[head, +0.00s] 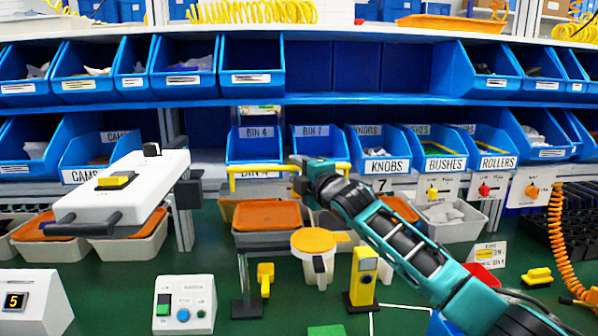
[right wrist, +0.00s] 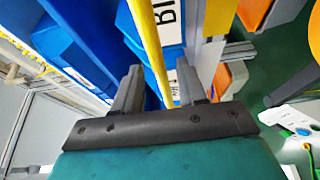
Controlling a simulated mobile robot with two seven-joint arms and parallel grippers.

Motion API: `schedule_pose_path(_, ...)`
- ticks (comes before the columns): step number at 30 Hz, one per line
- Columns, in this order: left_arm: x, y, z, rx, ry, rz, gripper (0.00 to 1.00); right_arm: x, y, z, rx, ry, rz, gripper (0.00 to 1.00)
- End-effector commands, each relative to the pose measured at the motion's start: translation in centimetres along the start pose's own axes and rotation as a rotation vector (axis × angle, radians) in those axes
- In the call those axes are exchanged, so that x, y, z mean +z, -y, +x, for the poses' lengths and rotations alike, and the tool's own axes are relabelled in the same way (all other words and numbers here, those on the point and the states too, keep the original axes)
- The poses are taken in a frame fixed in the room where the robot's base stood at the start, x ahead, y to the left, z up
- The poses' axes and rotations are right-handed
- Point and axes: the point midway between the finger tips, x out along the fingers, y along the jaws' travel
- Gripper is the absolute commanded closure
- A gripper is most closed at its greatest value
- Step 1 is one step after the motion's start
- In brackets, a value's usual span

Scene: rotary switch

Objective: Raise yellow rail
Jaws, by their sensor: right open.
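The yellow rail (head: 256,168) runs level across the fronts of the blue bins labelled BIN 4 (head: 252,146) and BIN 7 (head: 318,142). In the right wrist view, the two grey fingers of the gripper (right wrist: 159,80) are apart. The rail (right wrist: 147,35) passes between them, with a gap to each finger; its lower end is hidden by the gripper body. My left gripper is not in view.
Below the rail stand an orange-lidded tray (head: 268,217), a round orange-topped stand (head: 314,241) and a yellow post (head: 363,276). A white tilted panel (head: 127,188) is at left. Green table (head: 220,260) shows between these.

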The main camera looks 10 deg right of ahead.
Motion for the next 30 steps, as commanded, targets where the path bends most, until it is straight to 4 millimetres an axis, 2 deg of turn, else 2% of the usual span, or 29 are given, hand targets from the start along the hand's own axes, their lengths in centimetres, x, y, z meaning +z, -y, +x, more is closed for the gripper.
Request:
schedule_pose_path(8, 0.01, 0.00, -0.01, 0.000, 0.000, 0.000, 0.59, -0.03, 0.00, 0.05, 0.000, -0.001, 0.000, 0.60)
schedule_pose_path(21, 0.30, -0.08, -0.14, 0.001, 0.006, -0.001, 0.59, 0.00, 0.02, 0.03, 0.000, 0.000, 0.000, 1.00)
schedule_pose_path(30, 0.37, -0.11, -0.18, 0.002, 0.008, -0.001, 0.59, 0.03, -0.26, 0.25, -0.026, -0.002, 0.010, 1.00)
